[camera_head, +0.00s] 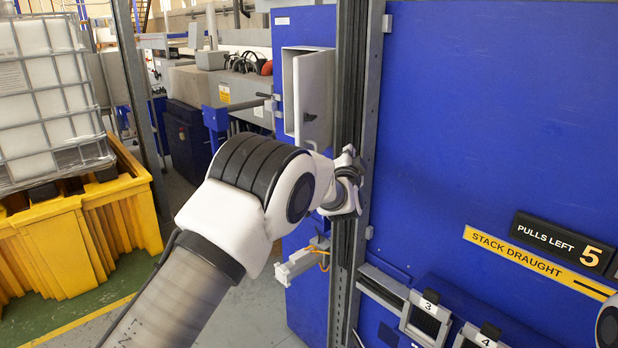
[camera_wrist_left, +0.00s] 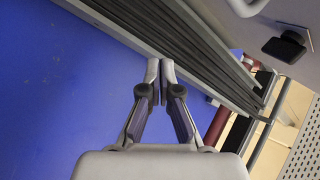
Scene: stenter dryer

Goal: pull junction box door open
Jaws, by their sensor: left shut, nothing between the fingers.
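The junction box (camera_head: 288,85) is a light grey box on a narrow blue panel, left of a dark vertical rail. Its grey door (camera_head: 316,85) stands at an angle to the box, with a gap showing at its left side. A small dark latch (camera_head: 310,117) is on the door. In the left wrist view, a pale surface with a black latch-like knob (camera_wrist_left: 285,47) is at upper right. My left gripper (camera_head: 350,152) is in front of the rail, below and right of the door, apart from the latch. Its fingertips (camera_wrist_left: 160,70) are together and empty.
The ribbed dark rail (camera_head: 352,80) stands right of the box, beside a large blue panel (camera_head: 480,100). A yellow bin (camera_head: 70,245) under a white tank is at left. Green floor lies beside it.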

